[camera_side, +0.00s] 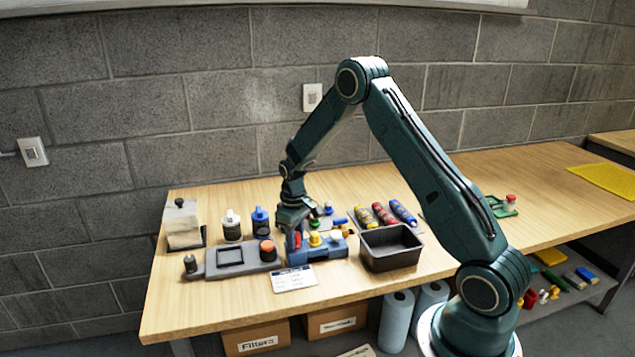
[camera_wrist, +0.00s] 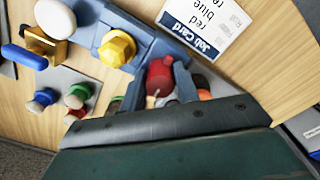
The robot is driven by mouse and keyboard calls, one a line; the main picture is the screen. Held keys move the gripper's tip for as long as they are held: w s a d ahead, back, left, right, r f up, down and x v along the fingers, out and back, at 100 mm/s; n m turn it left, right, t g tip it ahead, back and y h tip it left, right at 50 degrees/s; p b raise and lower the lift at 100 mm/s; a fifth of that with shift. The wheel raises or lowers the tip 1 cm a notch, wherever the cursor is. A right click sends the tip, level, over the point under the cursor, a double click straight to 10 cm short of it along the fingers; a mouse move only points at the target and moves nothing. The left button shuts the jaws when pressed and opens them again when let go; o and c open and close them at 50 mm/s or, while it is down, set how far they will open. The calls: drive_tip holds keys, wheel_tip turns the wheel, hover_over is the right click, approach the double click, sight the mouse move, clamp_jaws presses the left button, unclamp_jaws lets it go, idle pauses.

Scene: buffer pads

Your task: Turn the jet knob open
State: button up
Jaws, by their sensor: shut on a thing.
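A blue fixture (camera_side: 330,253) stands near the front of the bench and carries a red knob (camera_side: 298,240), a yellow knob (camera_side: 315,239) and a white knob (camera_side: 336,236) in a row. In the wrist view the red knob (camera_wrist: 160,76) sits between the two fingers of my gripper (camera_wrist: 162,84), which are shut on it. The yellow knob (camera_wrist: 117,47) and the white knob (camera_wrist: 55,17) are beside it, clear of the fingers. My gripper (camera_side: 295,238) comes down from above at the fixture's left end. No label shows which one is the jet knob.
A job card (camera_side: 294,279) lies in front of the fixture. A black tray (camera_side: 391,262) is close on the right, with several coloured bottles (camera_side: 384,214) behind. A grey pad plate (camera_side: 230,262) with an orange-topped jar (camera_side: 267,250) is left.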

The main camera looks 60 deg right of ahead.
idle(0.4)
drive_tip(key=o, duration=0.9)
drive_tip(key=shift+r, duration=0.1)
wheel_tip(320, 180, up, 14)
idle(0.5)
